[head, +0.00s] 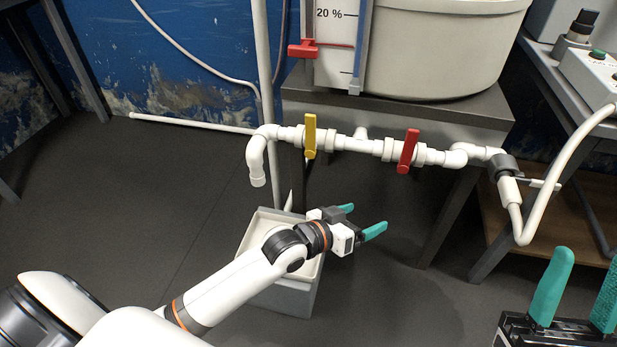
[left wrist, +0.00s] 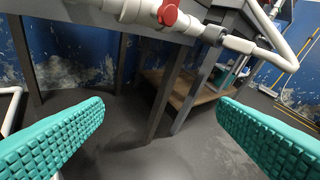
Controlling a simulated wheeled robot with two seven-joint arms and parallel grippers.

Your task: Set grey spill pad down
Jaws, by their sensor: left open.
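I cannot make out a grey spill pad in either view. A slightly darker patch (head: 415,305) lies on the dark floor at the lower middle of the head view; I cannot tell whether it is a pad or a wet area. My left gripper (head: 363,218) is open and empty, above the floor just right of the grey bin.
A grey bin (head: 298,298) with a pale inside stands under my left forearm. A white pipe (head: 350,143) with a yellow valve handle (head: 310,137) and a red one (head: 408,150) runs before the tank stand (head: 462,112). A wooden shelf (left wrist: 185,92) is low at right.

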